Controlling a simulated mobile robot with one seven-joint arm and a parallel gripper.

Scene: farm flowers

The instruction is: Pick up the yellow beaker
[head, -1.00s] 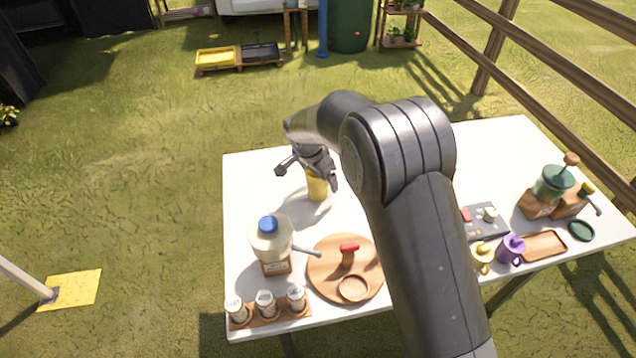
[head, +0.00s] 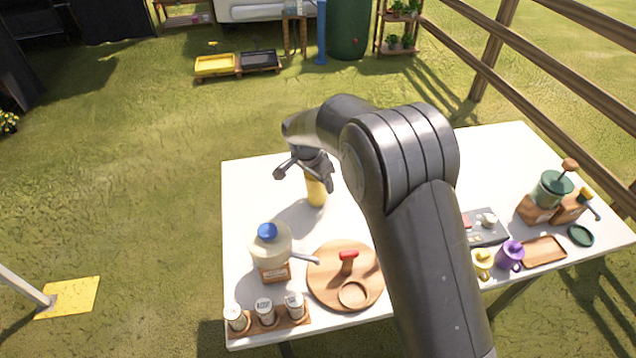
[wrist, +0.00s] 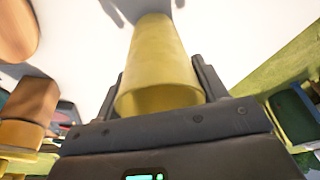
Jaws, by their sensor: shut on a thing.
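The yellow beaker (head: 316,191) is upright at the far left part of the white table, under my gripper (head: 306,172) in the head view. In the wrist view the beaker (wrist: 160,65) lies between the two fingers of my gripper (wrist: 160,85), its open rim toward the camera. My gripper is shut on the beaker. Its upper part is hidden by the gripper in the head view. I cannot tell for sure whether its base touches the table.
On the white table (head: 240,190), a jar with a blue lid (head: 270,245), a round wooden board (head: 325,285) and a rack of several small jars (head: 268,322) stand in front. Yellow (head: 482,262) and purple mugs (head: 510,254) stand at the right. Bare tabletop surrounds the beaker.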

